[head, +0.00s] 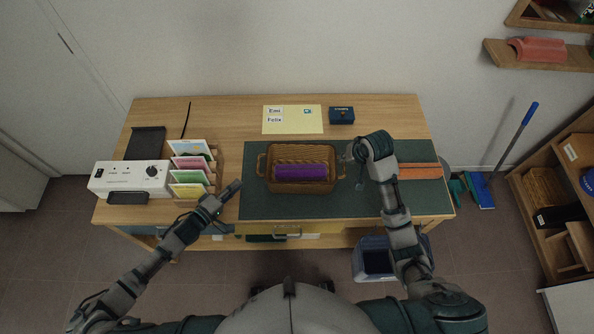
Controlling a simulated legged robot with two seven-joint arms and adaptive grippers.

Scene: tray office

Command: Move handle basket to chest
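A brown wicker basket (303,153) with a handle at each end stands upright on the dark green mat of the desk. A purple object (301,172) lies in it. My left gripper (236,186) is left of the basket, near the mat's left edge and apart from the basket. Its fingers look dark and narrow, and their opening is unclear. My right gripper (353,168) is close to the basket's right handle. My wrist partly hides it, so contact and finger opening cannot be told. My own chest is at the bottom middle of the view.
A rack of coloured cards (190,168) and a white control box (130,177) stand left on the desk. A paper sheet (292,119) and dark blue box (341,116) lie behind the basket. An orange strip (418,171) lies right. A blue bin (372,262) stands below.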

